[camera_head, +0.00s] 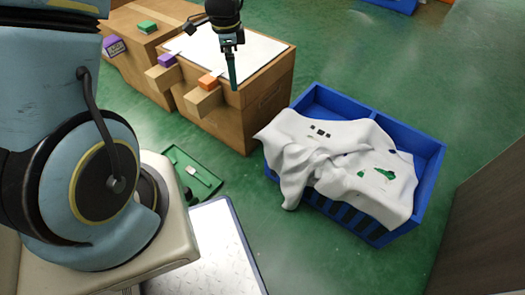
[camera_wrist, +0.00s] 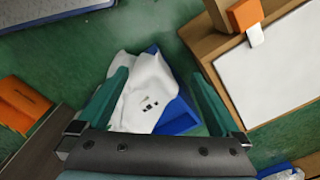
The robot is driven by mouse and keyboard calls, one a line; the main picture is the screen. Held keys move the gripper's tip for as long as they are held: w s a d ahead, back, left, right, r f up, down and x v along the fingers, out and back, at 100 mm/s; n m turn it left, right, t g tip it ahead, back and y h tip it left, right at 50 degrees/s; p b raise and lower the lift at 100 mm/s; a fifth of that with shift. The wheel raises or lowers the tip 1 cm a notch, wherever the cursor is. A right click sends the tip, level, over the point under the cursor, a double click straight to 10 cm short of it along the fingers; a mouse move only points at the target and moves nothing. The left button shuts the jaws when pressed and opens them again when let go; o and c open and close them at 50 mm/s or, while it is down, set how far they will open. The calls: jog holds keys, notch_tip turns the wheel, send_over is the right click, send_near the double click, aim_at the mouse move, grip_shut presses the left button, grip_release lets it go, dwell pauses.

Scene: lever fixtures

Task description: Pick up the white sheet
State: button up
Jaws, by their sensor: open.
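The white sheet (camera_head: 345,160) lies crumpled and draped over a blue crate (camera_head: 428,165) in the right half of the head view. It has a few small dark squares and green patches, and one edge hangs over the crate's near left side. In the wrist view the sheet (camera_wrist: 145,85) and the blue crate (camera_wrist: 180,113) appear between my fingers, some distance beyond them. My gripper (camera_head: 232,75) is open and empty. In the head view it points down over the wooden box, left of the crate and apart from the sheet.
A wooden box (camera_head: 270,95) with a flat white top panel (camera_head: 258,55) stands left of the crate. A green tray (camera_head: 195,170) lies on the floor. A dark panel (camera_head: 490,220) stands at the right.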

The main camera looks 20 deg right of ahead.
jog(key=s+d+f+m+b, duration=0.1)
jog(key=d+f+m+b, duration=0.2)
jog(key=f+b, duration=0.4)
jog(key=s+d+f+m+b, duration=0.1)
jog(key=d+f+m+b, duration=0.2)
jog(key=f+b, duration=0.5)
jog(key=shift+s+d+f, duration=0.4)
jog(key=shift+d+f, duration=0.5)
jog(key=shift+f, duration=4)
jog(key=shift+f+b, duration=0.35)
jog(key=shift+f, duration=1.15)
jog(key=shift+c, duration=0.8)
